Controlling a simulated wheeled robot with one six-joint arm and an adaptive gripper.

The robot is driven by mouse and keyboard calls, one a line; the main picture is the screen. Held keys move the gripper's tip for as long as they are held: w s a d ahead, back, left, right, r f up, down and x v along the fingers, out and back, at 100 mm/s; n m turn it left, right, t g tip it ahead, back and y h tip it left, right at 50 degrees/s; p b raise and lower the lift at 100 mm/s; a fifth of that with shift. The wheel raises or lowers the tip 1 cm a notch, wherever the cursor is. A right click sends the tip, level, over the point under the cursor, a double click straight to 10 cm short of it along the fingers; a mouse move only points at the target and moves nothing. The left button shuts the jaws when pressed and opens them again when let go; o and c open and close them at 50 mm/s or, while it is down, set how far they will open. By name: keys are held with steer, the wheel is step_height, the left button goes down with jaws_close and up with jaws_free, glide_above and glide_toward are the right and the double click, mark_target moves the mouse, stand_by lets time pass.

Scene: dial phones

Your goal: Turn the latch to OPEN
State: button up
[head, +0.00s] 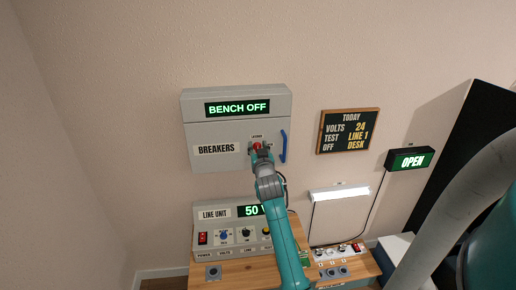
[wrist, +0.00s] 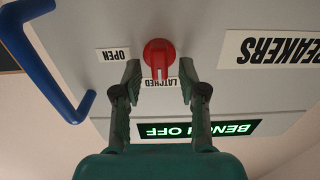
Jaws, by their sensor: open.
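The red latch knob (wrist: 158,55) sits on the grey breaker box door. The wrist view is upside down. The knob's narrow grip points down in that view, at the LATCHED label (wrist: 160,83). The OPEN label (wrist: 113,55) is left of the knob there. My gripper (wrist: 159,75) is open, with one finger on each side of the knob's grip area. I cannot tell whether either finger touches it. In the head view, the knob (head: 256,146) shows just above my gripper (head: 262,155), which partly covers it and the labels.
The breaker box (head: 200,135) has a blue handle (head: 283,146) right of the latch and a lit BENCH OFF display (head: 237,108). The line unit (head: 205,220) stands below on the bench. A blackboard (head: 348,131) and lit OPEN sign (head: 411,160) hang at right.

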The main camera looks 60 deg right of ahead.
jaws_close()
steer(key=shift+m, duration=0.3)
steer(key=m, duration=0.4)
steer(key=shift+s+d, duration=0.15)
steer(key=shift+s, duration=0.05)
steer(key=m, duration=0.4)
steer(key=shift+s+d+f, duration=0.1)
steer(key=shift+s+d, duration=0.05)
steer(key=m, duration=0.5)
steer(key=shift+s+d+f, duration=0.1)
steer(key=shift+f, duration=0.1)
steer(key=m, duration=0.4)
steer(key=shift+f, duration=0.2)
